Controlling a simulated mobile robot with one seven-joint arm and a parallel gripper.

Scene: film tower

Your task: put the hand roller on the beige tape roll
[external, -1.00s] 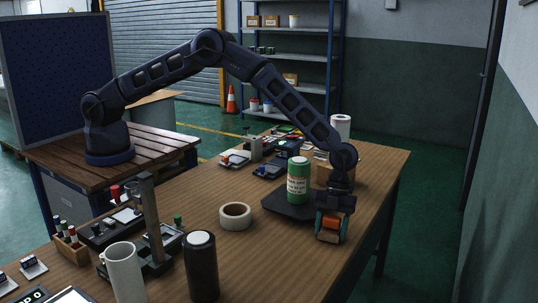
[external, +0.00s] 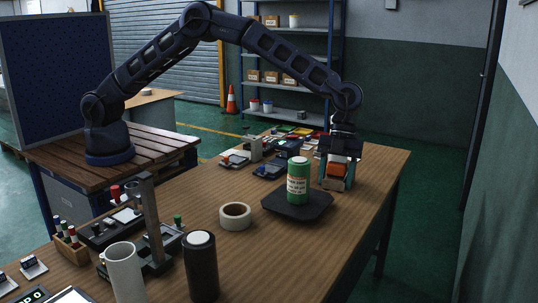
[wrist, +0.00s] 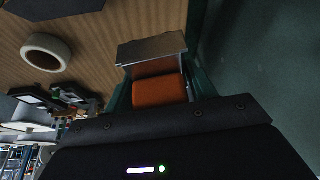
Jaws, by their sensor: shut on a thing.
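The hand roller (external: 337,170), with an orange block-like part and a pale grey end, is held in my gripper (external: 336,184) at the right side of the table. In the wrist view the orange part of the roller (wrist: 158,91) sits between the two teal fingers of my gripper (wrist: 158,95). The gripper is shut on it. The beige tape roll (external: 235,206) lies flat on the table left of the dark plate, apart from my gripper. The tape roll (wrist: 30,42) also shows in the wrist view at upper left, its hole empty.
A green labelled can (external: 298,182) stands on a dark plate (external: 285,208) between the tape roll and my gripper. A black cylinder (external: 201,268), a white tube (external: 124,274) and a post stand (external: 151,222) are at the front left. Small devices crowd the back.

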